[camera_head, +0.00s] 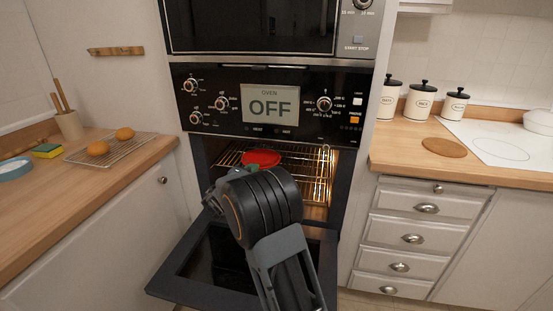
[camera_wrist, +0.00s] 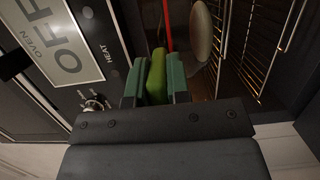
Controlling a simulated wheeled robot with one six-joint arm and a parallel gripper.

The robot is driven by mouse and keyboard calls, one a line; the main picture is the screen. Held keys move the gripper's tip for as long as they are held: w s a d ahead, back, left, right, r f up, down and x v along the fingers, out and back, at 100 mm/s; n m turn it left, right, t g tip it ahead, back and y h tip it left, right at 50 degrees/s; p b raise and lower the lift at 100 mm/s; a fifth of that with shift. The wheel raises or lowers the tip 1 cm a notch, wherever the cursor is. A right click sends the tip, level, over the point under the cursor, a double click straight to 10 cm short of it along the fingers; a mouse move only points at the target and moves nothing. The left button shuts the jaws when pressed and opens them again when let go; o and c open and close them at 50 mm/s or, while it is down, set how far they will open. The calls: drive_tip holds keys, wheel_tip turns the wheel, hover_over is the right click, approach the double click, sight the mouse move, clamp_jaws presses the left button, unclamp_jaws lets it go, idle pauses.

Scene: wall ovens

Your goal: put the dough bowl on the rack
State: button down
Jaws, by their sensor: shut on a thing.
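The dough bowl (camera_head: 262,158) shows in the head view as a red disc inside the open oven, over the wire rack (camera_head: 318,178). In the wrist view a red strip and a pale rounded side of the bowl (camera_wrist: 201,35) show just beyond the fingers. My arm hides some of the rack. I cannot tell whether the bowl touches the rack.
The oven door (camera_head: 200,262) hangs open below my arm. The control panel (camera_head: 207,105) is just above the opening, and its display reads OFF. Worktops stand left (camera_head: 90,185) and right (camera_head: 402,150).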

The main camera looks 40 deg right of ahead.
sight(275, 149)
drive_tip(key=x, duration=1.1)
drive_tip(key=p+x, duration=0.1)
drive_tip(key=x, duration=0.4)
drive_tip(key=shift+w+d+r, duration=0.1)
drive_tip(key=shift+d+r, duration=0.15)
drive_tip(key=shift+d, duration=0.1)
drive_tip(key=shift+f, duration=1.75)
drive_tip(key=shift+f+b, duration=0.2)
drive_tip(key=shift+b, duration=0.15)
drive_tip(key=c, duration=1.1)
unclamp_jaws()
